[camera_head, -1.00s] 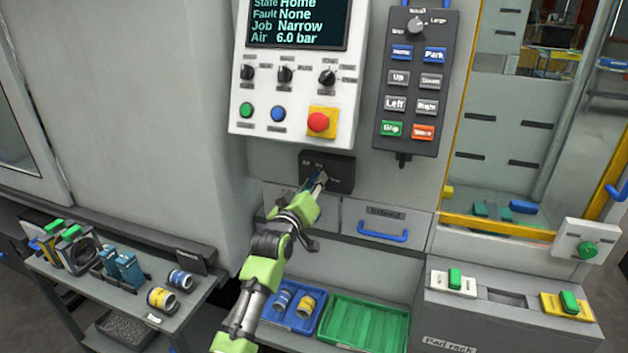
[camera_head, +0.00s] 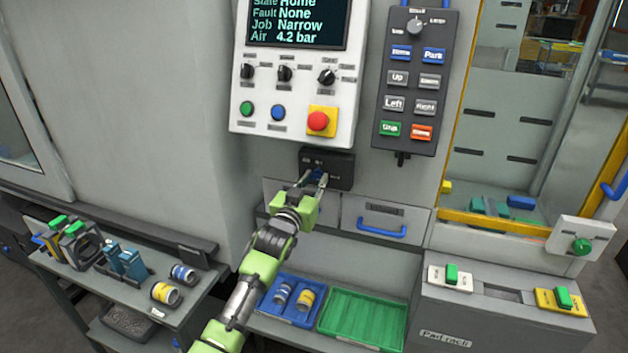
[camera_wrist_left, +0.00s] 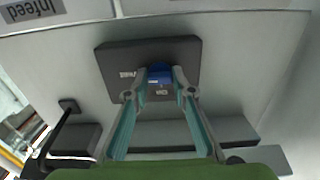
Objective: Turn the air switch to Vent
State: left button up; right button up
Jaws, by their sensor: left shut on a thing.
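The air switch is a blue knob (camera_wrist_left: 160,75) on a dark box (camera_head: 341,170) below the control panel. The box also shows in the left wrist view (camera_wrist_left: 118,60). My left gripper (camera_head: 316,178) has its fingers on both sides of the blue knob and is shut on it; the fingers also show in the left wrist view (camera_wrist_left: 160,92). Small labels sit around the knob, too small to read. The screen (camera_head: 297,20) reads Air 4.2 bar, State Home, Fault None, Job Narrow. My right gripper is not in view.
A button pendant (camera_head: 413,82) hangs right of the panel, and a red stop button (camera_head: 318,121) is on the panel. A drawer handle (camera_head: 381,229) juts out below right of the box.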

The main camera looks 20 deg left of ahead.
pick_arm(q)
jog(key=shift+r, duration=0.3)
jog(key=o, duration=1)
jog(key=shift+o, duration=0.5)
jog(key=shift+w+f, duration=0.15)
jog(key=shift+f, duration=0.1)
jog(key=s, duration=1.2)
jog(key=shift+a, duration=0.25)
